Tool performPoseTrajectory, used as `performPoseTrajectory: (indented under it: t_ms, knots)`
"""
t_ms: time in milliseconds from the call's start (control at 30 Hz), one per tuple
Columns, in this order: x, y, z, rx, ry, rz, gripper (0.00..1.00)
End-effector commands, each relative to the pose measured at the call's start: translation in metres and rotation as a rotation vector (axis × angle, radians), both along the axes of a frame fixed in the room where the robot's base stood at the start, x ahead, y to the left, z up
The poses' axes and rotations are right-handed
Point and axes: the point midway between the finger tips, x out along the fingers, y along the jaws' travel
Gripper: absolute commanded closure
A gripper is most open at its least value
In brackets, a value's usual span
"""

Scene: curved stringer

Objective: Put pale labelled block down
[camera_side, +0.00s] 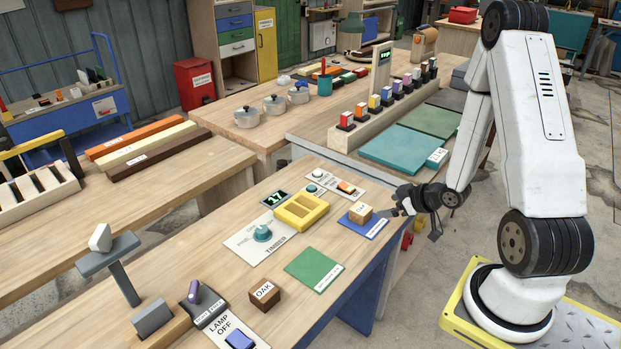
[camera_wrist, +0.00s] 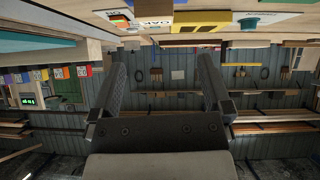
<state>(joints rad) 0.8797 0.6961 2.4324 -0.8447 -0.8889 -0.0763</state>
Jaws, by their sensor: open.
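The pale labelled block (camera_side: 360,213) rests on the blue mat (camera_side: 376,227) near the right edge of the front bench. In the wrist view, which is upside down, a pale block (camera_wrist: 158,19) with a label shows at the top, beyond the fingertips. My gripper (camera_side: 395,208) is just right of the block in the side view, at the bench edge. In the wrist view my gripper (camera_wrist: 160,72) is open, with nothing between its fingers. The block looks apart from the fingers.
A dark brown block labelled OAK (camera_side: 265,296) and a green mat (camera_side: 314,270) lie nearer the camera. A yellow tray (camera_side: 301,211) and a teal timber knob (camera_side: 262,233) are left of the block. A switch panel (camera_side: 346,187) lies behind it.

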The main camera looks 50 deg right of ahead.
Motion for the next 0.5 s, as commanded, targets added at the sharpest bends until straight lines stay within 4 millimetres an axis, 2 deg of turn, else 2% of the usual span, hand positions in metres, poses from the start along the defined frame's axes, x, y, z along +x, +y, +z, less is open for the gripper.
performPoseTrajectory:
  t_ms: [200, 367, 500]
  knots:
    - [0.022, 0.026, 0.021, -0.063, 0.17, -0.008, 0.0]
    - [0.028, 0.055, 0.038, -0.079, 0.285, -0.03, 0.0]
    - [0.027, 0.086, 0.055, -0.071, 0.377, -0.047, 0.0]
